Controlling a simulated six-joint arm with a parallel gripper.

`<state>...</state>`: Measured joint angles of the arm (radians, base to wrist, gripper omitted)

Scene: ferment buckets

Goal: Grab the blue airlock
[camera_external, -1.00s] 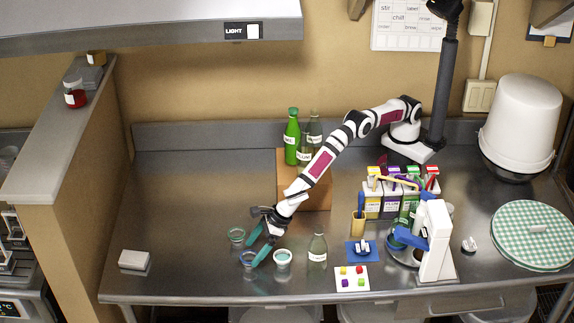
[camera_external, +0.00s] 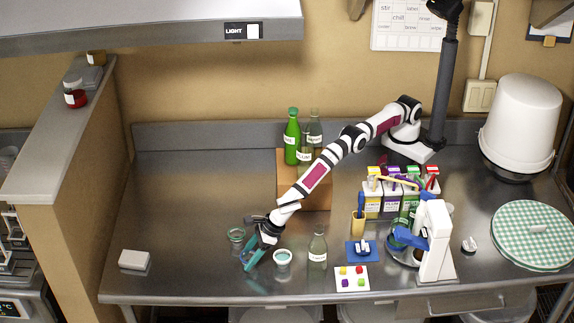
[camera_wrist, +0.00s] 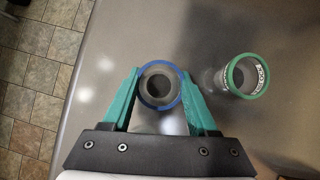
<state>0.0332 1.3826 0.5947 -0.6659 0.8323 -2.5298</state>
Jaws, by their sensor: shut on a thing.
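The blue airlock (camera_wrist: 160,87) is a small clear cup with a blue rim, standing upright on the steel counter. In the wrist view it sits between the two teal fingers of my gripper (camera_wrist: 161,98), which is shut on its sides. In the external view my gripper (camera_external: 250,259) reaches down at the counter's front left, and its fingers mostly hide the cup. I cannot tell any lift off the counter.
A green-rimmed cup (camera_wrist: 248,76) stands close behind; it also shows in the external view (camera_external: 236,236). A pale-rimmed cup (camera_external: 282,259) and a clear bottle (camera_external: 318,248) stand to the right. The counter left of my gripper is mostly clear, except a white box (camera_external: 134,260).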

